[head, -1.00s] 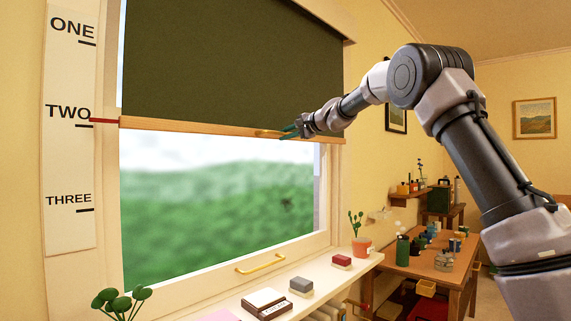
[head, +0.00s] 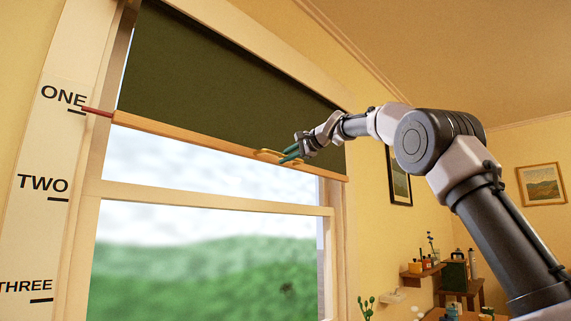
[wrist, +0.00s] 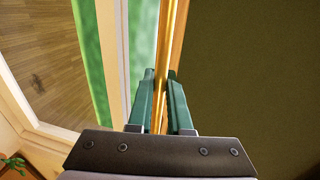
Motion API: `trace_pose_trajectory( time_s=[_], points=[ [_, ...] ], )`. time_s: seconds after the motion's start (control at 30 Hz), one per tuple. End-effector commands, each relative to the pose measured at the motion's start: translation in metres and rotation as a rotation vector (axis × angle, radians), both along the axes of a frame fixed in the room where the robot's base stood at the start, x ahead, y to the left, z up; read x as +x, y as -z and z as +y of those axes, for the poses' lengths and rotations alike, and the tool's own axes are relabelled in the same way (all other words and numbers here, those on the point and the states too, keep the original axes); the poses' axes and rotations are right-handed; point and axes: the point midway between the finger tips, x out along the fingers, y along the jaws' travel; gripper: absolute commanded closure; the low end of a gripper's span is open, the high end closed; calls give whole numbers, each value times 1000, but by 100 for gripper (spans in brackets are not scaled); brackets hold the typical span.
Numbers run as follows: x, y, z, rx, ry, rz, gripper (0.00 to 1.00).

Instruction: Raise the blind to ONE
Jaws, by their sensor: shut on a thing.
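The dark green blind (head: 225,85) covers the upper part of the window. Its wooden bottom bar (head: 200,138) carries a red pointer (head: 97,112) at its left end, which lies at the mark beside ONE on the scale board (head: 40,190). My gripper (head: 283,157) is shut on the brass handle (head: 268,154) of the bar. In the wrist view the green fingers (wrist: 160,100) close on either side of the handle, and the blind's cloth fills the right side.
The window's cross rail (head: 210,200) and glass lie below the bar. A framed picture (head: 400,180) hangs on the wall to the right, with a small shelf (head: 424,268) below. The air below the bar is clear.

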Motion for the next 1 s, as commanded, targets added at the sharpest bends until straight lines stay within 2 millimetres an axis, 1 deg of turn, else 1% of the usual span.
trace_pose_trajectory(
  time_s=[0.23, 0.27, 0.3, 0.33, 0.6, 0.7, 0.77, 0.87, 1.0],
  points=[
    [0, 0, 0, 0, 1, -2, 100],
    [0, 0, 0, -1, 1, -1, 71],
    [0, 0, 0, -1, 0, -1, 56],
    [0, 0, 0, -1, 0, -1, 53],
    [0, 1, 0, 0, 0, 0, 53],
    [-2, 0, -4, 0, 0, 0, 53],
    [-6, -3, -9, 0, 1, -2, 53],
    [-17, -6, -23, 1, 2, -1, 53],
    [-35, -12, -46, 1, 2, 0, 53]
  ],
)
